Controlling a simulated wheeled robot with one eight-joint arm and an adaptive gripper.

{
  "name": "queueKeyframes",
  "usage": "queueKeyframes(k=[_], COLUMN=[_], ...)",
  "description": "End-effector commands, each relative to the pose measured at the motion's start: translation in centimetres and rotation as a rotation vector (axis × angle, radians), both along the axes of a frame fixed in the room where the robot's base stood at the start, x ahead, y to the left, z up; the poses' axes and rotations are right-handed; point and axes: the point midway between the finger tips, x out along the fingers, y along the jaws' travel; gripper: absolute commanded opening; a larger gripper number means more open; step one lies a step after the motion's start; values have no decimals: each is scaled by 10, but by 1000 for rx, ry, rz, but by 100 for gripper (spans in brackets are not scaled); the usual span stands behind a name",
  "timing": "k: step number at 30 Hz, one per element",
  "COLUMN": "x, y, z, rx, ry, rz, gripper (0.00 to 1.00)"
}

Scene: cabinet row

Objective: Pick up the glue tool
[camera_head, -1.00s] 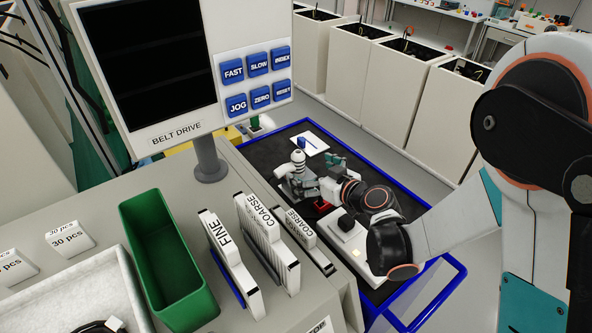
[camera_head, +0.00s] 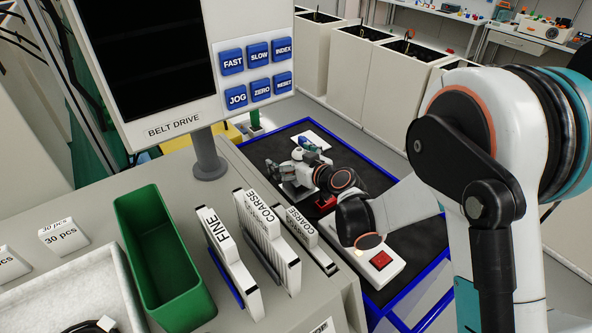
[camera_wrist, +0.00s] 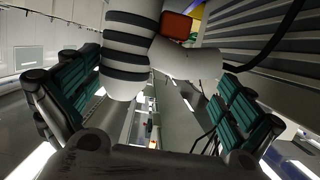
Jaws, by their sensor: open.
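A white tool with dark rings, which I take for the glue tool (camera_wrist: 132,48), stands between the spread fingers of my gripper (camera_wrist: 160,70) in the wrist view. Its white side branch points right, and a black cable shows beyond it. The green-padded fingers are open on either side, apart from it as far as I can see. In the head view my gripper (camera_head: 302,151) is low over the dark-topped cart, at the white tool (camera_head: 298,173), hiding part of it.
The cart (camera_head: 405,292) has a blue rim. A white box with a red top (camera_head: 381,260) sits on it near my arm. A white sheet (camera_head: 322,139) lies behind the gripper.

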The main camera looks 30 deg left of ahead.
Motion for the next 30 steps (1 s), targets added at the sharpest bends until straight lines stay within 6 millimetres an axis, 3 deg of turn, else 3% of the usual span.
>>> queueKeyframes(k=[3, 7, 20, 30], x=[0, 0, 0, 0], y=[-1, -1, -1, -1], z=[1, 1, 9, 72], rx=[0, 0, 0, 0], ry=[0, 0, 0, 0], rz=[0, 0, 0, 0], gripper=[100, 71, 71, 71])
